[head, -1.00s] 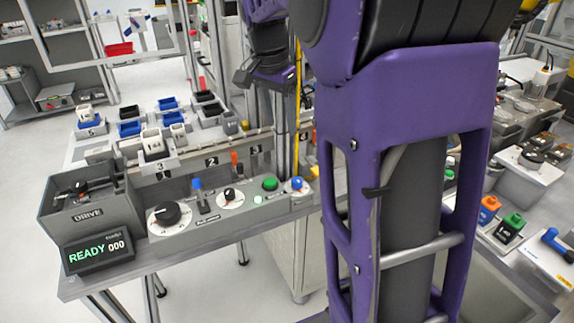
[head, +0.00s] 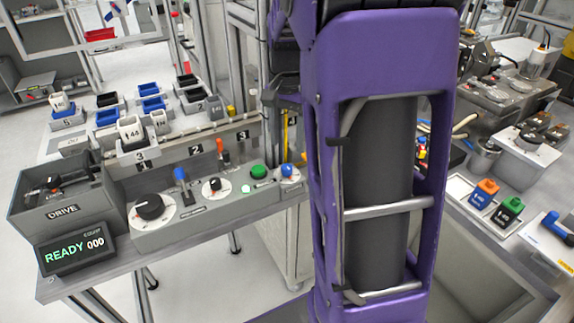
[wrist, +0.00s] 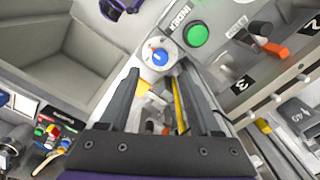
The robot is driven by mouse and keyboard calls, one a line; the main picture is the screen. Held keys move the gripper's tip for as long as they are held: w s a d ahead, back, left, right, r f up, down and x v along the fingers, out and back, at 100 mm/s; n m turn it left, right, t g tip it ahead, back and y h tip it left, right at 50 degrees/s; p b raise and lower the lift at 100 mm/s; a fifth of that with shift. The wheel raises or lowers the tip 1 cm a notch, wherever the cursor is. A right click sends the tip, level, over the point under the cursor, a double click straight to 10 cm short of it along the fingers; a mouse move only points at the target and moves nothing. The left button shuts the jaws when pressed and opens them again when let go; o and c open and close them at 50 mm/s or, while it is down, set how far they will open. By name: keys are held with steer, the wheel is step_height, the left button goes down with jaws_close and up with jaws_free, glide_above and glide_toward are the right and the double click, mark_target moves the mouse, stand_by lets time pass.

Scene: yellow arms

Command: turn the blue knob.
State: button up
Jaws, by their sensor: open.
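The blue knob (head: 287,170) sits on a round white dial at the right end of the grey control panel (head: 180,226) in the head view. In the wrist view the blue knob (wrist: 159,57) shows just beyond and between the fingertips, with the white dial around it. My gripper (wrist: 158,76) is open and empty, its two dark fingers apart on either side of the knob in the picture. I cannot tell the exact gap, but no contact shows. In the head view my purple arm hides the gripper.
A green button (head: 258,172) sits just left of the knob, also seen in the wrist view (wrist: 196,34). A black knob (head: 149,206), a blue-handled lever (head: 181,182) and an orange-handled lever (head: 222,150) stand on or behind the panel. A display reads READY 000 (head: 75,252).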

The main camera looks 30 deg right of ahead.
mark_target(287, 166)
step_height(287, 166, down, 7)
steer(key=shift+f+b, duration=0.1)
steer(key=shift+b, duration=0.45)
jaws_close()
